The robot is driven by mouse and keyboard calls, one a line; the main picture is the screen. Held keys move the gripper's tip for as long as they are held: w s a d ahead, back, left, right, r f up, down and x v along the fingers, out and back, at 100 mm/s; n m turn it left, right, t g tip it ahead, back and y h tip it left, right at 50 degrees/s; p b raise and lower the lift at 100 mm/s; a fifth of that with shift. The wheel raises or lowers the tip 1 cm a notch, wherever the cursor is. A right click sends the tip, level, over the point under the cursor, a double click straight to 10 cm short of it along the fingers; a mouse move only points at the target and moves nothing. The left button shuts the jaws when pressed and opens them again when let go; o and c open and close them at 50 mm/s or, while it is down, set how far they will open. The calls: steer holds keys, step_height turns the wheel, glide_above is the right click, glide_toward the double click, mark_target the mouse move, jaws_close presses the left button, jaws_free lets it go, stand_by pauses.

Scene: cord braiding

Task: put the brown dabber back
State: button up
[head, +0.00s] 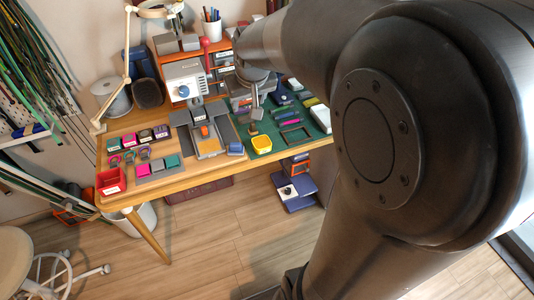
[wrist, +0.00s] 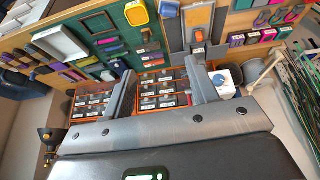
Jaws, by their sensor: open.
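A small brown piece (head: 253,129), which looks like the brown dabber, is on the green mat just behind a yellow tub (head: 262,144). In the wrist view the brown piece (wrist: 146,34) shows beside the yellow tub (wrist: 137,13). My gripper (head: 257,110) is above the back part of the mat, apart from the brown piece. In the wrist view the two fingers of my gripper (wrist: 163,72) are spread, with nothing between them. A row of labelled coloured blocks (head: 138,138) stands at the table's left. My arm hides the right of the head view.
Orange drawer units (wrist: 160,88) stand at the back of the table. A white machine with a blue dial (head: 185,80) is left of my gripper. A grey press with an orange block (head: 204,131) stands mid-table. A red box (head: 111,181) sits at the front left corner.

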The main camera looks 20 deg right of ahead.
steer(key=s+a+r, duration=0.1)
steer(key=s+a, duration=0.1)
steer(key=s, duration=0.8)
steer(key=s+a+r, duration=0.1)
steer(key=s+r, duration=0.1)
steer(key=s, duration=0.9)
steer(key=shift+s+a+t, duration=0.2)
steer(key=shift+a+t, duration=0.1)
steer(key=shift+a, duration=0.05)
